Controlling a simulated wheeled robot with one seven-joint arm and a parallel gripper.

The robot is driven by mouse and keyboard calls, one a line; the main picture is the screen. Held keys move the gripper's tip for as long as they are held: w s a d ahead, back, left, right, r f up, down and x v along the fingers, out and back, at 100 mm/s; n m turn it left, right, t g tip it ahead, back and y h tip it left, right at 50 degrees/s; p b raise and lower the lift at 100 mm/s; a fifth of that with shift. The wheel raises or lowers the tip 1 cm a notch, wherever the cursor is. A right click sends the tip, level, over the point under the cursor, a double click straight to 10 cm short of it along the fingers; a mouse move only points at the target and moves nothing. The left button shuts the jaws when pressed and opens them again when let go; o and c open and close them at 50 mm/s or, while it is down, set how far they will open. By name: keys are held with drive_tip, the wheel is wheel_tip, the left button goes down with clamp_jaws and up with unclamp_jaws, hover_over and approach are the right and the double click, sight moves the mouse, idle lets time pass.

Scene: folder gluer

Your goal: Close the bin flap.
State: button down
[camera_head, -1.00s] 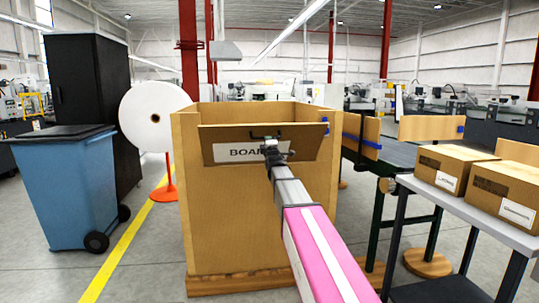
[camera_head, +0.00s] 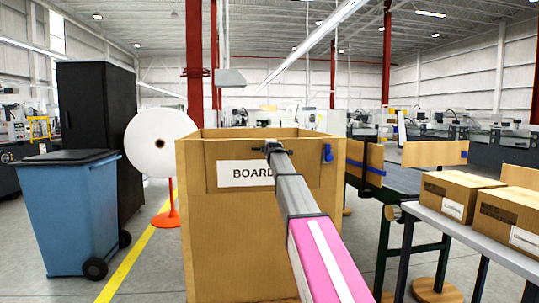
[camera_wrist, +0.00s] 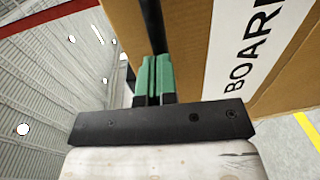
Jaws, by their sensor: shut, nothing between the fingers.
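The large brown bin (camera_head: 225,245) stands in the middle of the head view. Its front flap (camera_head: 307,173), with a white BOARD label (camera_head: 240,174), looks upright and about level with the bin's front. I cannot tell whether a small gap is left. A black handle (camera_wrist: 150,20) shows at the flap in the wrist view. My gripper (camera_head: 271,147) is at the flap's upper middle, partly hiding the label. In the wrist view its green fingers (camera_wrist: 153,72) are together and empty, right by the handle; contact is unclear. A blue latch (camera_head: 327,153) sits right of the flap.
A blue wheeled bin (camera_head: 68,210), a black cabinet (camera_head: 95,100) and a white roll (camera_head: 160,142) on an orange stand are at left. A table (camera_head: 490,250) with cartons (camera_head: 460,190) and a conveyor (camera_head: 400,172) are at right. Floor shows at left.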

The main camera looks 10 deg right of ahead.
drive_tip(key=shift+w+r, duration=0.25)
drive_tip(key=shift+w, duration=0.5)
drive_tip(key=shift+w+r, duration=0.25)
drive_tip(key=shift+w, duration=0.45)
drive_tip(key=shift+w+r, duration=0.1)
drive_tip(key=shift+w, duration=0.05)
